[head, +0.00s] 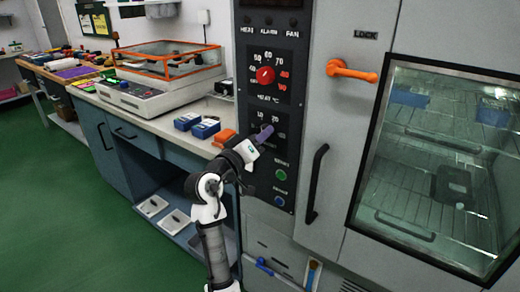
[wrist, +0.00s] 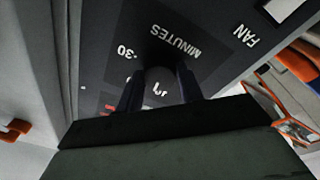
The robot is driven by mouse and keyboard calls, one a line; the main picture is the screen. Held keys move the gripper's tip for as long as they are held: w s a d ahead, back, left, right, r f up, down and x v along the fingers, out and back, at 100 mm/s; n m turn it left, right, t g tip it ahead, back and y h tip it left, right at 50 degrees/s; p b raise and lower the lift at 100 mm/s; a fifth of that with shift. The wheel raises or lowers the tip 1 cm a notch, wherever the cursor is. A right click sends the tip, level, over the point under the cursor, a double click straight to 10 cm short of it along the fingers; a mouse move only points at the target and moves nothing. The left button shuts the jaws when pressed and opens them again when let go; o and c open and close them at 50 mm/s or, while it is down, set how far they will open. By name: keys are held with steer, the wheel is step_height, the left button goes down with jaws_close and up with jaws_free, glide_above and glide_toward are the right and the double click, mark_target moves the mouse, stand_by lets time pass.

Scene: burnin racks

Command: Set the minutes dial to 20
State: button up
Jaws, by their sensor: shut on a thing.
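The minutes dial (wrist: 158,76) is on the dark control panel (head: 284,150), below the red heat dial (head: 265,76). In the head view my gripper (head: 264,134) reaches the panel there and hides most of the dial; numbers of its scale show just above. In the wrist view my gripper (wrist: 160,90) has one finger on each side of the dial, shut on it. The upside-down word MINUTES and a 30 show beside it. The dial's pointer is too dark and covered to read.
Green and blue buttons (head: 280,174) sit below on the panel. An orange latch handle (head: 351,71) and a windowed oven door (head: 440,170) are to the right. A bench with blue boxes (head: 206,128) and an orange-framed glass case (head: 168,55) stands left.

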steer(key=shift+a+m+g+h+b, duration=0.1)
steer(key=shift+m+g+h+b, duration=0.2)
steer(key=shift+m+b, duration=1.5)
steer(key=shift+m+g+h+b, duration=0.25)
steer(key=shift+m+b, duration=1.15)
steer(key=shift+m, duration=0.8)
steer(key=o, duration=1)
steer(key=v, duration=1.3)
steer(key=shift+s+a+b, duration=0.25)
steer(key=shift+s+b, duration=0.05)
